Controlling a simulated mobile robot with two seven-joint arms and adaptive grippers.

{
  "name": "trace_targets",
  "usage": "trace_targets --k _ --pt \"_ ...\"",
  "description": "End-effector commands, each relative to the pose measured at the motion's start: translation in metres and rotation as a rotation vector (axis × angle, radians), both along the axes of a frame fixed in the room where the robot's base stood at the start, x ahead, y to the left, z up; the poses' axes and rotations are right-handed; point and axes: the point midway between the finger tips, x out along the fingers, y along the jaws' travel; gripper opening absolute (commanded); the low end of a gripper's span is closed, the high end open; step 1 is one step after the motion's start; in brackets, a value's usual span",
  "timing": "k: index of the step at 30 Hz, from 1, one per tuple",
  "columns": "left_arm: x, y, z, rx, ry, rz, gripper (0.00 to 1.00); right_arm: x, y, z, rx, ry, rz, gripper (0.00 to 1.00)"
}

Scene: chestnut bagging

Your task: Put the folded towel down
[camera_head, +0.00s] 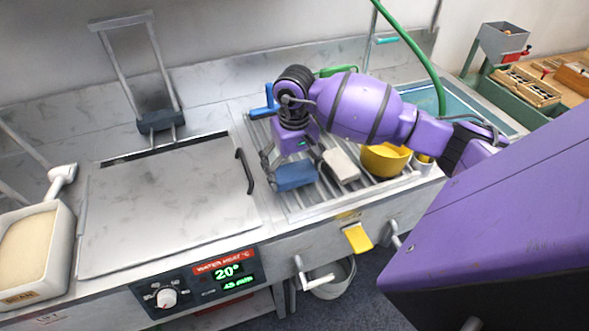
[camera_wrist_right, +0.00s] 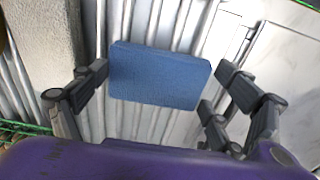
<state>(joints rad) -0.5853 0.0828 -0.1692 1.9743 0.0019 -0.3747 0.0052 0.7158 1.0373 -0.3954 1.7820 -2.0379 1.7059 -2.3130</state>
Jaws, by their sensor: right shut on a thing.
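The folded towel is blue (camera_head: 296,177); in the head view it lies low over the ribbed drainboard (camera_head: 318,206), and I cannot tell whether it touches the ribs. In the right wrist view the blue towel (camera_wrist_right: 160,76) spans the space between the fingertips, with the ribs behind it. My right gripper (camera_head: 291,166) points down from above and is shut on the towel; its fingers also show in the right wrist view (camera_wrist_right: 163,78). My left gripper is not in view.
A pale block (camera_head: 341,166) lies just right of the towel. A yellow bowl (camera_head: 384,161) stands further right on the ribs. A blue-handled item (camera_head: 264,104) is behind. To the left is a flat metal lid (camera_head: 160,205) with a dark handle (camera_head: 245,171). The front ribs are clear.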

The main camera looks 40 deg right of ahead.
Motion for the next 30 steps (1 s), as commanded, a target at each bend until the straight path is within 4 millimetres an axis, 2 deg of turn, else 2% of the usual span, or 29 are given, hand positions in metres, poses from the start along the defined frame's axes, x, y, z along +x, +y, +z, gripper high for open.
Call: trace_targets --k 6,7,9,21,26,30 --pt "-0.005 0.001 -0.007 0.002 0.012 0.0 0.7 0.0 0.0 -0.007 0.001 0.003 0.001 0.68" --pt "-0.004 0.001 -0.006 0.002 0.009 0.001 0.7 0.0 0.001 -0.005 0.001 0.002 0.001 0.93" --pt "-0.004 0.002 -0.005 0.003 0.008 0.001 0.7 0.0 0.001 -0.004 0.001 0.001 0.0 1.0" --pt "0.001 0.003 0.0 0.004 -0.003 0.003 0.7 0.0 0.0 0.0 0.001 -0.001 0.0 1.0" --pt "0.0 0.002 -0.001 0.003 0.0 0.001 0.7 0.002 -0.001 0.018 -0.002 -0.005 0.0 1.0" --pt "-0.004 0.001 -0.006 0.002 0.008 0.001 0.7 0.002 -0.001 0.047 -0.002 -0.004 0.001 1.0"
